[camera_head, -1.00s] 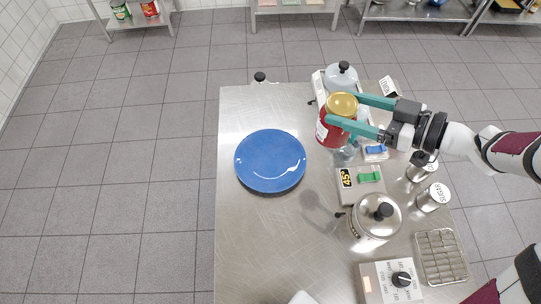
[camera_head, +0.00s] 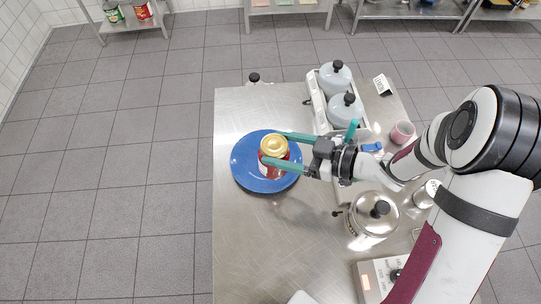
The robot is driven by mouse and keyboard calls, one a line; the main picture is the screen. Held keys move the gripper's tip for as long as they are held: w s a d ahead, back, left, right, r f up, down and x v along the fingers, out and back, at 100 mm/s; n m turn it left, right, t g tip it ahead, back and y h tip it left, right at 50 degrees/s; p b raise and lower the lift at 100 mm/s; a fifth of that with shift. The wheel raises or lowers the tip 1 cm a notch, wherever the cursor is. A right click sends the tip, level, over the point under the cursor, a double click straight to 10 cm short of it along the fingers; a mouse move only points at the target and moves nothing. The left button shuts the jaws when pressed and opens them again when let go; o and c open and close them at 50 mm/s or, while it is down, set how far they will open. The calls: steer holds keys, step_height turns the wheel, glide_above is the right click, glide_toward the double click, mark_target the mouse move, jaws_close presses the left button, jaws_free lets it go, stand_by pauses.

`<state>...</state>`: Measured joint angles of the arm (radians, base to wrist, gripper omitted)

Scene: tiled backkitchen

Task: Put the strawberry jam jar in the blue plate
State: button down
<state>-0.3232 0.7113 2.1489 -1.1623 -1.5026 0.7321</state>
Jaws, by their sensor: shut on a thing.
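The strawberry jam jar (camera_head: 273,150), red with a gold lid, is upright over the middle of the blue plate (camera_head: 247,176). The plate lies flat on the left part of the steel table. My gripper (camera_head: 275,151) reaches in from the right with its teal fingers on either side of the jar, shut on it.
A steel pot with a black knob (camera_head: 374,217) stands to the right on the steel table (camera_head: 262,235). Two lidded containers (camera_head: 335,77) sit in a rack at the back. The table's front left is clear.

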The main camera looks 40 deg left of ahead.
steer(key=shift+s+a+f, duration=0.2)
steer(key=shift+a+f, duration=0.2)
steer(key=shift+a, duration=0.1)
steer(key=shift+s+a+f, duration=0.2)
steer(key=shift+a+f, duration=0.15)
steer(key=shift+a, duration=0.15)
step_height(320, 180, down, 3)
steer(key=shift+f, duration=0.4)
steer(key=shift+f, duration=0.4)
jaws_free()
